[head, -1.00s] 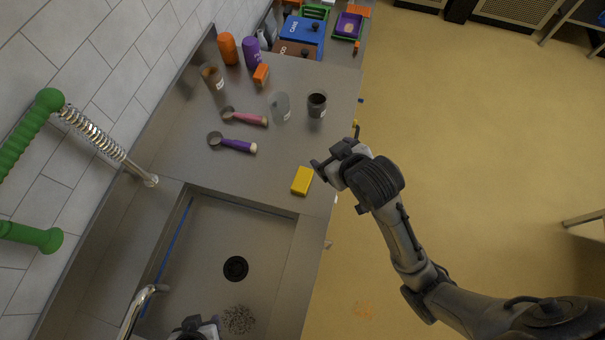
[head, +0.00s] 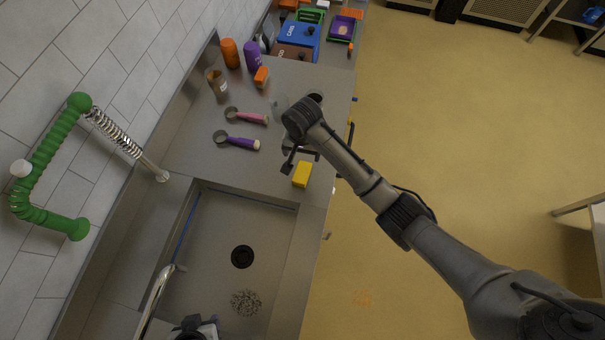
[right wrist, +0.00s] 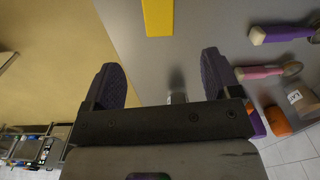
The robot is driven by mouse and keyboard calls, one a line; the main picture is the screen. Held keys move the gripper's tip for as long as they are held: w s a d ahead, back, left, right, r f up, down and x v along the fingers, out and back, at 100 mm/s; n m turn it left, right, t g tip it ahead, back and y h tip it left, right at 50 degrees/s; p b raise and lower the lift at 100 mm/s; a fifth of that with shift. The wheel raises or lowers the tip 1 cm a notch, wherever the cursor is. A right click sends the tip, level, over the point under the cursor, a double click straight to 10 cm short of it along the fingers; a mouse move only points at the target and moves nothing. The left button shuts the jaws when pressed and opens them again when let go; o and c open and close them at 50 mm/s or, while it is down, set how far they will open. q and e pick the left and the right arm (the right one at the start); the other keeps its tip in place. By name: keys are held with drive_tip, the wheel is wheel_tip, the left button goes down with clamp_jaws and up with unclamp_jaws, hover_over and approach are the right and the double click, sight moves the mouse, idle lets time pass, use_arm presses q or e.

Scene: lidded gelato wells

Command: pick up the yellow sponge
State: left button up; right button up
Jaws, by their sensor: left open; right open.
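The yellow sponge (head: 302,174) lies flat on the steel counter, close to the front edge and just beyond the sink's corner. It also shows at the top of the right wrist view (right wrist: 158,17), ahead of the gap between the fingers. My right gripper (head: 301,160) is open and empty. It is over the counter right beside the sponge, on its far side in the head view, and does not hold it. The right wrist view shows its two dark fingers (right wrist: 161,80) spread apart. My left gripper (head: 194,328) is open, partly cut off at the bottom edge, over the sink.
A sink (head: 225,220) with a drain lies on the near side of the sponge. A purple-handled scoop (head: 240,143) and a pink-handled scoop (head: 250,117) lie to the left. Cups and bottles stand farther back. A green spring faucet (head: 50,160) is at the left wall.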

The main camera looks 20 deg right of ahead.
sight(302, 172)
drive_tip(key=shift+m, duration=0.7)
wheel_tip(302, 172, down, 14)
drive_tip(key=shift+s+r+b, duration=0.1)
drive_tip(key=shift+s+b, duration=0.05)
drive_tip(key=shift+b, duration=0.2)
drive_tip(key=c, duration=1)
